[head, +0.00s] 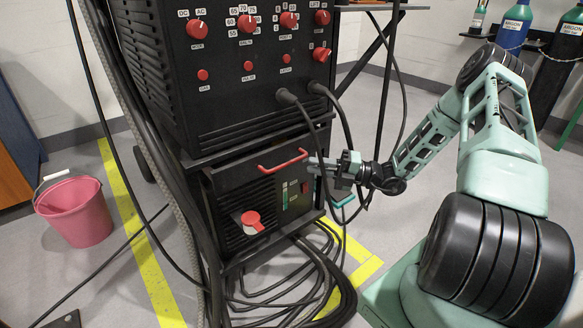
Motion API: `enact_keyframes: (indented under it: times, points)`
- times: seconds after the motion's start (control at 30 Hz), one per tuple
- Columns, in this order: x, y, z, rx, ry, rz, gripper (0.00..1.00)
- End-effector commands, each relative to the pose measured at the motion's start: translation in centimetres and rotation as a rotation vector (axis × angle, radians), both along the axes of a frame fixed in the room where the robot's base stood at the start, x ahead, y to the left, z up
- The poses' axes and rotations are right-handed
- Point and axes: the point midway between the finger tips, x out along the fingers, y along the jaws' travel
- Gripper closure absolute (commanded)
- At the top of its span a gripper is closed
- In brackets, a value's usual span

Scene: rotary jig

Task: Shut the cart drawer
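The cart (197,158) stands in the middle of the head view and carries a large black power unit. Below that unit is a black box front (229,190) with a red bar handle (283,162), a red knob and a small green-lit panel. This looks like the drawer; how far it stands out is hard to tell. My gripper (313,166) is at the right edge of this front, near the right end of the red handle, fingers pointing left. Its fingers are small and overlap the cables, so contact and the finger gap cannot be made out.
Black cables hang in front of the cart's right side and coil on the floor (300,284). A pink bucket (76,211) stands left, beyond yellow floor tape. Gas bottles (514,27) stand at the back right.

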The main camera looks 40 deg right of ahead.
Motion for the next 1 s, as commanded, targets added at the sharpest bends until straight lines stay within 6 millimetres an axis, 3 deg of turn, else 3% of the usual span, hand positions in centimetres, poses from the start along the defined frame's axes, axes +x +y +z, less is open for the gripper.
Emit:
enact_keyframes:
  times: [0.2, 0.4, 0.8, 0.83, 0.9, 1.0]
  points:
    - [2.9, 3.2, 0.2, -0.002, -0.001, 0.003, 0.8]
    - [4.5, 4.9, 0.7, -0.002, -0.001, 0.001, 0.8]
    - [5.1, 5.5, 1.0, -0.001, 0.0, -0.001, 0.8]
    - [5.1, 5.5, 1.0, -0.001, 0.0, -0.001, 0.83]
    - [5.0, 5.5, 1.0, -0.001, 0.0, -0.001, 1.0]
    - [5.0, 5.5, 1.0, -0.001, 0.0, -0.001, 1.0]
